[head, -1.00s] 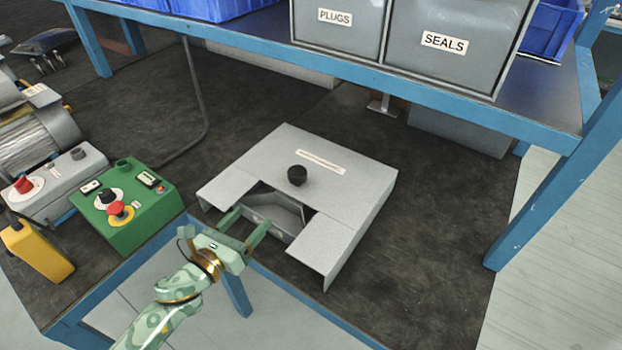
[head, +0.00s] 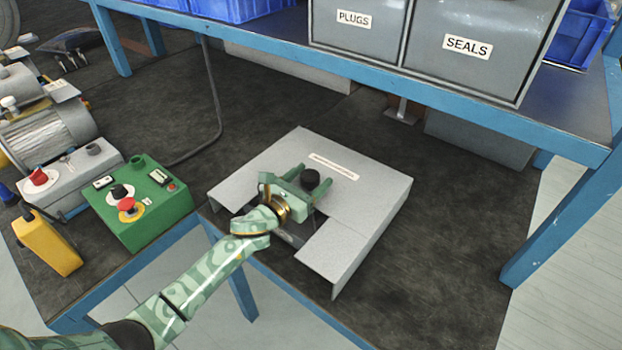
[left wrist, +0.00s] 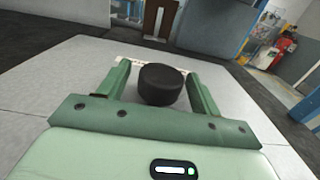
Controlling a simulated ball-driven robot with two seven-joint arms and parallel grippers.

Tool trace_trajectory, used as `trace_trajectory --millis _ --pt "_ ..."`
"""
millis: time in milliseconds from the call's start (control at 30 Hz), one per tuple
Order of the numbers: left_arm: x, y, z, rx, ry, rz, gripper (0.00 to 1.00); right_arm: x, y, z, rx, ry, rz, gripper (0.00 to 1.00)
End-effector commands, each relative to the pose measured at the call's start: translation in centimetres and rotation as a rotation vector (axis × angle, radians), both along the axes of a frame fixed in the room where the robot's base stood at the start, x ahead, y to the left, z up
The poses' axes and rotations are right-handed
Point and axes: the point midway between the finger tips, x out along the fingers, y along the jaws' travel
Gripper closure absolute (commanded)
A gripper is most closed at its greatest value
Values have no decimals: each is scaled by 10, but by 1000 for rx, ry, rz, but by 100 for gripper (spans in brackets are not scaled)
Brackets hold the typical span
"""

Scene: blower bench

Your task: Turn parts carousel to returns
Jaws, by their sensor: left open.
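The parts carousel is a flat grey box (head: 368,205) on the dark bench mat, with a white label strip (head: 333,166) on top and an opening in its front edge. A black round knob (head: 311,180) stands on its top. My left gripper (head: 307,186) is over the box at the knob and hides most of the opening. In the left wrist view the open fingers stand either side of the knob (left wrist: 161,84), with a gap visible on each side. The label text is too small to read. My right gripper is not in view.
A green control box (head: 138,205) with a red button and a yellow pendant (head: 48,243) stand to the left. Grey bins marked PLUGS (head: 354,48) and SEALS (head: 468,75) sit on a blue-edged shelf above. Bare mat lies right of the box.

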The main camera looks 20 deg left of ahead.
Motion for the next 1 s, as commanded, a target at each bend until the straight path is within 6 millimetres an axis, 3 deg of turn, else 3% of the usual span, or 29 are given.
trace_trajectory --millis 333,500,567,1000 --pt "4 -2 0 -1 1 0 38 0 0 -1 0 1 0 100" --pt "4 -1 0 -1 0 0 86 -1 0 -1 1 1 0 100" --pt "4 -1 0 -1 0 0 99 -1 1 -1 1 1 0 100" --pt "4 -2 -2 0 0 -273 98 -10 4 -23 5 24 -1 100"
